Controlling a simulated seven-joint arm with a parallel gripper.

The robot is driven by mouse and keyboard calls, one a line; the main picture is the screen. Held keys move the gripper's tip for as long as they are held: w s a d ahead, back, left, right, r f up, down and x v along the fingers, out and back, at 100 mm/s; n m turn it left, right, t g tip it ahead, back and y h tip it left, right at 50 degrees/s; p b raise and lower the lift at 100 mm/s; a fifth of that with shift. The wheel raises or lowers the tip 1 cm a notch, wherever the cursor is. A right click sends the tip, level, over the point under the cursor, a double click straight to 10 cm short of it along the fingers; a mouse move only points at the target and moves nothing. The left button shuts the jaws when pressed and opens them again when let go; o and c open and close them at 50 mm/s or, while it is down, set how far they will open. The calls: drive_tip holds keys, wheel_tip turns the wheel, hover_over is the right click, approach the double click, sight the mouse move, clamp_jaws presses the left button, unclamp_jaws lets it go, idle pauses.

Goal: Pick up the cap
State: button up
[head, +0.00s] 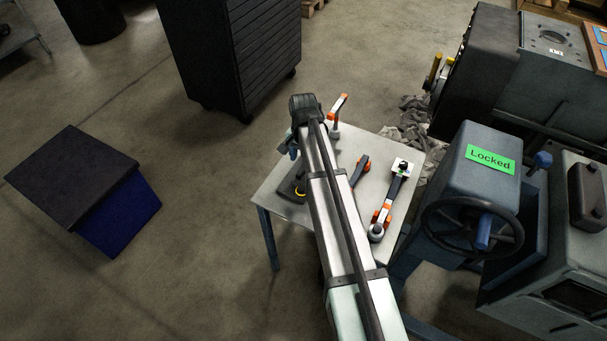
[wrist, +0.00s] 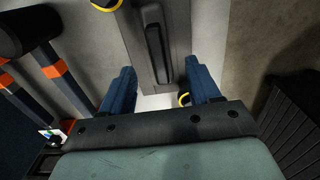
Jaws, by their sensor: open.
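I cannot make out for certain which thing is the cap. My gripper (wrist: 160,90) is open in the wrist view, with its two blue fingers apart. A grey block with a raised black strip (wrist: 157,45) shows between and beyond the fingers; I cannot tell whether they touch it. A small yellow ring (wrist: 184,98) shows beside the right finger, and another yellow edge (wrist: 106,5) shows at the top. In the head view, my arm covers part of the small table (head: 346,146), and a dark item with a yellow ring (head: 299,192) lies at its left edge.
Orange-and-black tools (head: 360,170) and a longer orange-and-black tool (head: 388,205) lie on the table's right side. An orange-and-white tool (head: 339,107) is at the back. A grey machine with a handwheel and "Locked" label (head: 490,159) stands close right.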

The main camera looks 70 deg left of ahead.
sight(303, 168)
drive_tip(key=shift+d+f, duration=0.15)
drive_tip(key=shift+f, duration=2.4)
drive_tip(key=shift+c, duration=0.3)
drive_tip(key=shift+r, duration=0.1)
clamp_jaws()
